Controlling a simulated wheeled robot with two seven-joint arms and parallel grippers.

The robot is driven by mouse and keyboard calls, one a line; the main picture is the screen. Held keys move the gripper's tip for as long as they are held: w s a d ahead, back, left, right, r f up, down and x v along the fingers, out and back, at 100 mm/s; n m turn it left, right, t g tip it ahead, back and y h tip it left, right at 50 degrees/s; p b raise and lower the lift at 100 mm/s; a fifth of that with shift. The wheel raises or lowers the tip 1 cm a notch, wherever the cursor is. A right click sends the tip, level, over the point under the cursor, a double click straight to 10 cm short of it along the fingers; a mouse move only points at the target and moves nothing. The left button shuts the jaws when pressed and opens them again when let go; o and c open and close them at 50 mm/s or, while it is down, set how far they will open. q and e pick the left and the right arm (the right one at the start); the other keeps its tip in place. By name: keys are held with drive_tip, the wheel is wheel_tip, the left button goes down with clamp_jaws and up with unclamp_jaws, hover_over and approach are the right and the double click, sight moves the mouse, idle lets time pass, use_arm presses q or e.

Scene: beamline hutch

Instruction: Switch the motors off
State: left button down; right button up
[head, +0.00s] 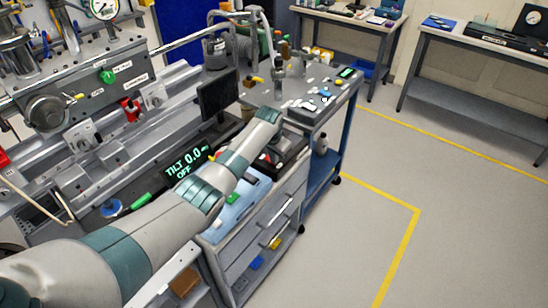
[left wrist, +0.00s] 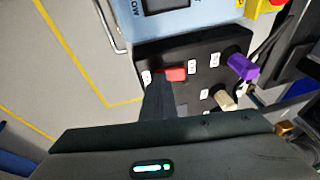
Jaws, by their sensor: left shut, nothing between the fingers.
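A black control box (left wrist: 207,50) fills the middle of the left wrist view. It carries a red switch (left wrist: 175,74), a purple knob (left wrist: 243,67) and a beige knob (left wrist: 224,99), with small white labels too small to read. My left gripper (left wrist: 160,82) is shut and empty, its dark fingertips right beside the red switch. I cannot tell whether they touch it. In the head view my left arm reaches over the bench and hides much of this spot. A dark display (head: 188,164) there reads "TILT 0.0" and "OFF". My right gripper is not in view.
A grey drawer cart (head: 262,222) stands below my arm, with a blue tray on top. A dark monitor (head: 218,94) stands behind the arm. Rails and instruments crowd the left. The floor (head: 465,210) at right is clear, marked with yellow lines.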

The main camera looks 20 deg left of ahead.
use_arm(q)
drive_tip(key=shift+a+f, duration=0.15)
drive_tip(key=shift+a, duration=0.65)
drive_tip(key=shift+w+d+r+p, duration=0.1)
drive_tip(key=shift+w+r+p, duration=0.05)
drive_tip(key=shift+r+p, duration=0.55)
drive_tip(key=r+p, duration=0.1)
drive_tip(key=d+r+p, duration=0.1)
drive_tip(key=r, duration=0.1)
drive_tip(key=shift+d+p, duration=0.1)
drive_tip(key=shift+p, duration=0.3)
drive_tip(key=shift+s+d+r, duration=0.25)
drive_tip(key=shift+s, duration=0.1)
drive_tip(key=d+b+v, duration=0.1)
drive_tip(key=b+v, duration=0.1)
drive_tip(key=v, duration=0.7)
drive_tip(key=shift+s+d+b, duration=0.25)
drive_tip(key=shift+b, duration=0.15)
